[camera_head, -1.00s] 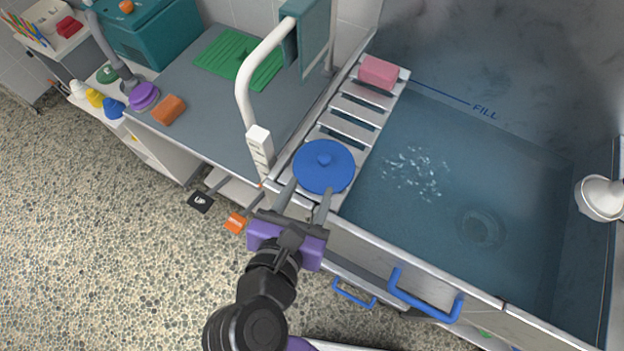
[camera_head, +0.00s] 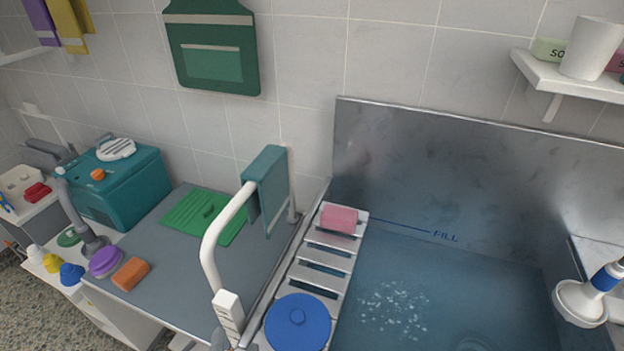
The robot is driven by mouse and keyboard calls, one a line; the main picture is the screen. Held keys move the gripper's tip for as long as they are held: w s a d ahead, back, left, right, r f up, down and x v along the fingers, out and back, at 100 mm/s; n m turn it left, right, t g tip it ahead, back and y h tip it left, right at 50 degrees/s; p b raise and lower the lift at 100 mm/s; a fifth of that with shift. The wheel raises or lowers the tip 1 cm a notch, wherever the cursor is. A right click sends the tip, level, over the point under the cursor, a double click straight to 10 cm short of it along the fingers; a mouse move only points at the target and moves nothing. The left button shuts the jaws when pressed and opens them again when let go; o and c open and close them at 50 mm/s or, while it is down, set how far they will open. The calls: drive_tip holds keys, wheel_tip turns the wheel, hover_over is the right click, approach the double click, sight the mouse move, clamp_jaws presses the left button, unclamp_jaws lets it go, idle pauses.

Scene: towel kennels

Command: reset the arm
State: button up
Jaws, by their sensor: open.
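My gripper is not clearly in view. A small grey piece (camera_head: 219,340) shows at the bottom edge beside the white post, and I cannot tell what it belongs to. A pink block (camera_head: 339,219) sits at the rack's far end.
A water-filled metal tub (camera_head: 400,270) lies right of the rack. The grey counter (camera_head: 185,285) holds a green mat (camera_head: 205,218), orange sponge (camera_head: 131,273) and teal box (camera_head: 120,190).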

drive_tip(key=s+d+m+h, duration=0.1)
drive_tip(key=s+d+m, duration=0.5)
drive_tip(key=d+m, duration=0.3)
drive_tip(key=s+d+m+h, duration=0.1)
drive_tip(key=s+d+m, duration=0.6)
drive_tip(key=d+m, duration=0.3)
drive_tip(key=s+d+f+m+t+h, duration=0.1)
drive_tip(key=s+d+m, duration=0.6)
drive_tip(key=d+m, duration=0.3)
drive_tip(key=d, duration=0.2)
drive_tip(key=shift+s+d, duration=0.15)
drive_tip(key=shift+d, duration=0.15)
